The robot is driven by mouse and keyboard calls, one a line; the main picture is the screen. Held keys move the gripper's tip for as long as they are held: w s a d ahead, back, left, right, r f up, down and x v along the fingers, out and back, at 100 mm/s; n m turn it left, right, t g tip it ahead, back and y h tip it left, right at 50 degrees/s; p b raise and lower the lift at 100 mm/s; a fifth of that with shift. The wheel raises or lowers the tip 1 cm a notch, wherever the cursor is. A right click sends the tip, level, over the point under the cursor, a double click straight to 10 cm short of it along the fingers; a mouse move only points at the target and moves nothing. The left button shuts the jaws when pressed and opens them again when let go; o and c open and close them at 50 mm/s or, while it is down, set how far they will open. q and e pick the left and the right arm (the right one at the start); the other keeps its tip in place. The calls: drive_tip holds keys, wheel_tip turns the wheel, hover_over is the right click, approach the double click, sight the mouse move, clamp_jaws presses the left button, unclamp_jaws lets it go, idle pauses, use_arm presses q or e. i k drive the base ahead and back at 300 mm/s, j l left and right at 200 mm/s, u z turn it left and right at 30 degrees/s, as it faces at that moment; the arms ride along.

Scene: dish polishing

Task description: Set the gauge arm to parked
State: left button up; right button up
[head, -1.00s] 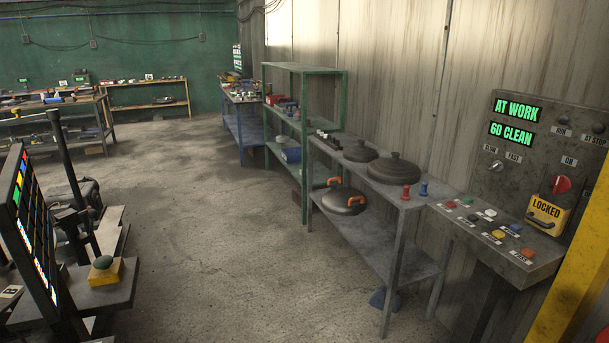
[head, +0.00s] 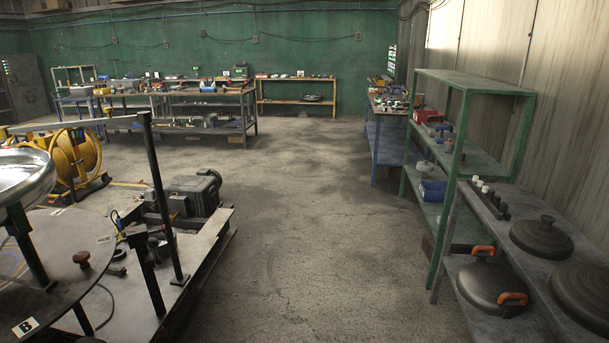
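At the left of the head view a dark upright post (head: 160,200) stands on the machine's bed. A long bar (head: 75,122) reaches left from near its top, over a shiny metal dish (head: 25,172). This post and bar may be the gauge arm; I see no readable label on them. The dish is cut off by the left edge and sits raised above a dark round table (head: 60,255) marked B. Neither of my grippers is in view.
A motor (head: 195,190) sits on the machine bed. A yellow reel (head: 77,160) stands behind. The concrete floor (head: 310,220) between is clear.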

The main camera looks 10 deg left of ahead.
sight(6, 132)
drive_tip(key=i+j+u, duration=0.1)
drive_tip(key=i+u, duration=0.2)
drive_tip(key=i, duration=0.3)
drive_tip(key=i+l+u, duration=0.1)
drive_tip(key=i+u, duration=0.15)
drive_tip(key=i, duration=0.35)
drive_tip(key=i+l+u, duration=0.15)
drive_tip(key=i+u, duration=0.15)
drive_tip(key=i, duration=0.3)
